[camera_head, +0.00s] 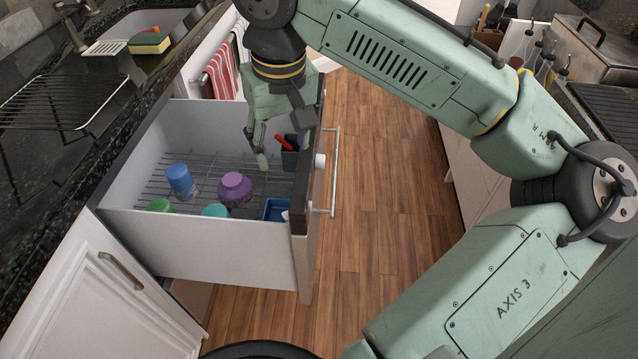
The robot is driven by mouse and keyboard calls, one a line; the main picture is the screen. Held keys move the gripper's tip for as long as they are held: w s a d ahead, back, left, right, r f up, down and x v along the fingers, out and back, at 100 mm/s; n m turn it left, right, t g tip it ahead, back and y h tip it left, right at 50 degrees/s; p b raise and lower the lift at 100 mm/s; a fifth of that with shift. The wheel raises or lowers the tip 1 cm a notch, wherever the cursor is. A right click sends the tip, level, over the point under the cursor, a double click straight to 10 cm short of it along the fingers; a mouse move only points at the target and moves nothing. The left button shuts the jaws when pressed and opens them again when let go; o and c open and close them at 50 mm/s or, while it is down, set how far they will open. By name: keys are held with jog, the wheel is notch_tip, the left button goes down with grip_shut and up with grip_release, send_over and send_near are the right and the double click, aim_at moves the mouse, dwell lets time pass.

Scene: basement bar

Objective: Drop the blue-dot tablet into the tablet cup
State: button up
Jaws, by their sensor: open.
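My gripper (272,148) hangs over the open drawer (190,243), near its front wall, with its fingers apart and nothing seen between them. Close beside the fingertips, inside the drawer, is a dark square cup (290,162) with a red handle-like piece (284,142) in it. A small blue tray (273,211) sits in the drawer's near front corner, with a small pale thing at its edge, too small to identify. I cannot make out a tablet with a blue dot. I cannot tell which container is the tablet cup.
On the drawer's wire rack (205,160) stand a blue cup (180,180), a purple bowl (235,187), a teal one (215,211) and a green one (159,205). A bar handle (333,172) runs along the drawer front. The wooden floor (375,200) to the right is clear.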

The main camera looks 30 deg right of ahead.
notch_tip(320, 180, up, 11)
jog(key=s, duration=0.1)
jog(key=shift+s, duration=0.3)
